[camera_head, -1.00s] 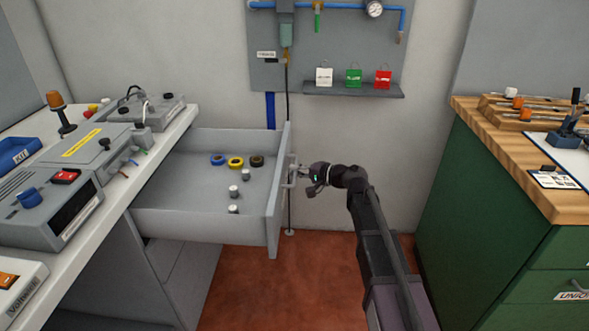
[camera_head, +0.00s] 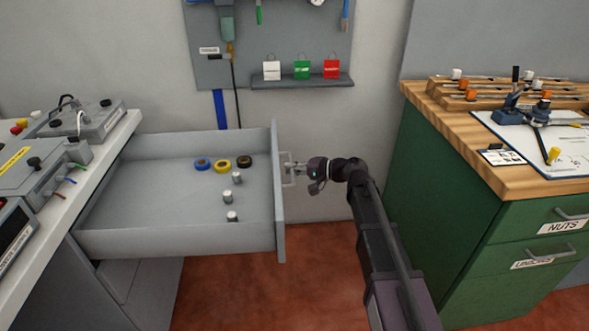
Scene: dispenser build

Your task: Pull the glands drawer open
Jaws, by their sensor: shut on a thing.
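The grey drawer (camera_head: 180,240) stands pulled well out of the bench at the left. No label on it can be read from here. Inside lie blue, yellow and black tape rolls at the back and several small pale cylinders nearer the front panel. The drawer's bar handle (camera_head: 288,170) is on its outer front face, which points right. My gripper (camera_head: 294,170) is at the handle and shut on it, reaching from the right. The fingertips are small and partly merged with the handle in this view.
The white bench top (camera_head: 70,185) with instruments is at the left. A green cabinet (camera_head: 480,220) with a wooden top (camera_head: 460,135) stands at the right, its drawers labelled NUTS and UNIONS. A wall shelf (camera_head: 300,82) holds three padlock-like tags.

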